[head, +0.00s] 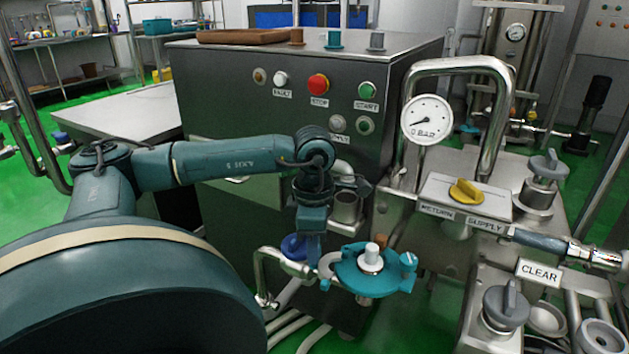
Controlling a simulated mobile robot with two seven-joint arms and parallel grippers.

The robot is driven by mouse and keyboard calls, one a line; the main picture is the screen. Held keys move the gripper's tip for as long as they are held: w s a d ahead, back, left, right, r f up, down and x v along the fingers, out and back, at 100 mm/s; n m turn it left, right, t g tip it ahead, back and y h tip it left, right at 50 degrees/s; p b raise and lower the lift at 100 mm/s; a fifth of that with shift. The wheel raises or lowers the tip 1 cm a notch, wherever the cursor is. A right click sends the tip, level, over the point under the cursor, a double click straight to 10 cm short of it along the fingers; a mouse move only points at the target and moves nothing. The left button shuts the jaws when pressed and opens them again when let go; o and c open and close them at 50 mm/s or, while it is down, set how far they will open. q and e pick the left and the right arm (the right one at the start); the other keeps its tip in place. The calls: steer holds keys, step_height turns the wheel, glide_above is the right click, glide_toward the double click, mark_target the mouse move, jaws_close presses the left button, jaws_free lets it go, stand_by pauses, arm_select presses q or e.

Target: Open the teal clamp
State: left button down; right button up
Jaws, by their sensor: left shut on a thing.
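The teal clamp (352,277) sits at the lower middle of the head view, around a pipe fitting with a white cap (371,254). A lug with a pale top shows at its right end. My left gripper (324,279) points down at the clamp's left end and is shut on it. The fingers hide part of that end, so the exact grip is unclear. I cannot tell whether the clamp is fastened. My right gripper is not in view.
A blue round cap (294,247) on a pipe is just left of the fingers. A steel cabinet with a red stop button (318,85) stands behind. A pressure gauge (427,119), a yellow valve knob (466,191) and a grey knob (506,304) are to the right.

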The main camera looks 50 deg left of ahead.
arm_select(q)
steer(key=c, duration=1.2)
jaws_free()
steer(key=shift+c, duration=0.2)
steer(key=shift+r, duration=0.55)
step_height(320, 180, up, 12)
steer(key=p, duration=0.4)
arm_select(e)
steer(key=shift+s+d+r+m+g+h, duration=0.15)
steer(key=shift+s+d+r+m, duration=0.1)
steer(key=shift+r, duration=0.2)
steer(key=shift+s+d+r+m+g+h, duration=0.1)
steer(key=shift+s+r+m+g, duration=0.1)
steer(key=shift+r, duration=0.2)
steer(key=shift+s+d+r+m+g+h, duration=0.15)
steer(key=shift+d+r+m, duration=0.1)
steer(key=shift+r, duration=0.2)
